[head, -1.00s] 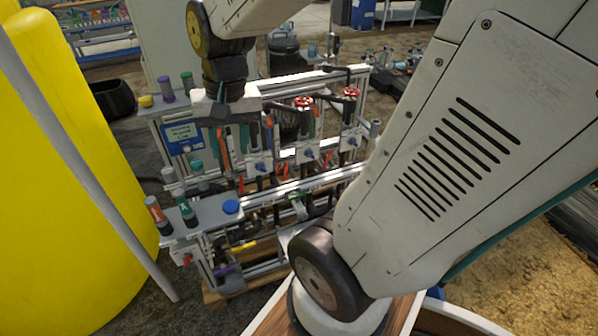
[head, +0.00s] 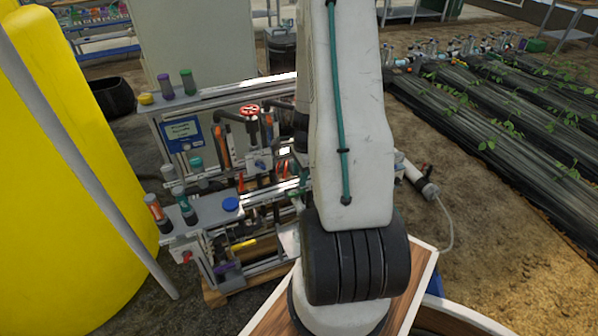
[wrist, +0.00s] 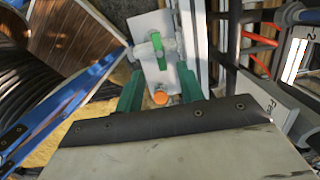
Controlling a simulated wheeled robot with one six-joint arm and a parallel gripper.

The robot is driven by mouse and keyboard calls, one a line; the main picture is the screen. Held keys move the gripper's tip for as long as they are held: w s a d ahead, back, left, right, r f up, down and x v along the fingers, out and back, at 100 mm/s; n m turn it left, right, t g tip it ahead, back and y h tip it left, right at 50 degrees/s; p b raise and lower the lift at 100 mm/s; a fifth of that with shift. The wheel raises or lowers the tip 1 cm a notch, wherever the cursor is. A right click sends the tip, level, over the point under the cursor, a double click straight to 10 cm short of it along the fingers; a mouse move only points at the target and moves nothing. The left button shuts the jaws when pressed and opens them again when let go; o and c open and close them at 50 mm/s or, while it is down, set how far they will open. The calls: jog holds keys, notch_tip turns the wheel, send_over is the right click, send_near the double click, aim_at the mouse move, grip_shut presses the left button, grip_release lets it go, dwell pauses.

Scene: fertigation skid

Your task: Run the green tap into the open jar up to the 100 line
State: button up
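In the wrist view my gripper (wrist: 160,77) shows two green fingers spread apart, with nothing held between them. A tap with a green handle (wrist: 159,44) sits on a pale plate just beyond the fingertips, in line with the gap. In the head view my arm hides the gripper and most of the tap area. I cannot make out the open jar or its 100 line in either view.
A red handwheel (head: 249,110) stands above the pipes. A yellow tank (head: 60,170) fills the left. In the wrist view a blue bar (wrist: 65,105) lies left of the gripper.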

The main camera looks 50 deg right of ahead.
aim_at(297, 192)
jog(key=f, duration=0.7)
jog(key=shift+w+a, duration=0.25)
jog(key=shift+a, duration=0.15)
jog(key=shift+r, duration=0.1)
grip_shut()
